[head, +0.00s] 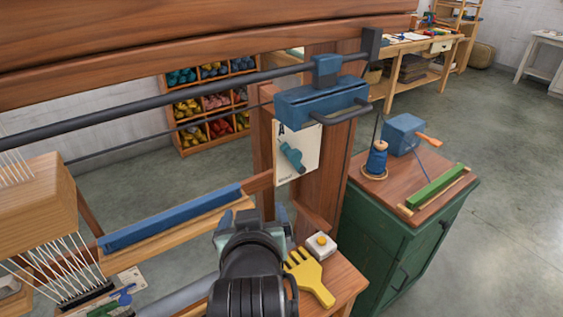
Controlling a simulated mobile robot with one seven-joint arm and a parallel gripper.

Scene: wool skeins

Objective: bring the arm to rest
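My gripper (252,216) shows at the bottom middle of the head view, seen from behind over my dark wrist. It is above the wooden loom bench, in front of the loom's right post (310,190). Blue-grey parts show on either side of it, but my wrist hides the space between the fingertips. I cannot tell whether it is open or shut, or whether it holds anything.
A yellow comb (308,277) and a white box with a yellow button (321,245) are close right of my wrist. A blue bar (170,218) lies left. A green cabinet (385,235) stands right, with blue thread (376,160) on top. Open floor lies far right.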

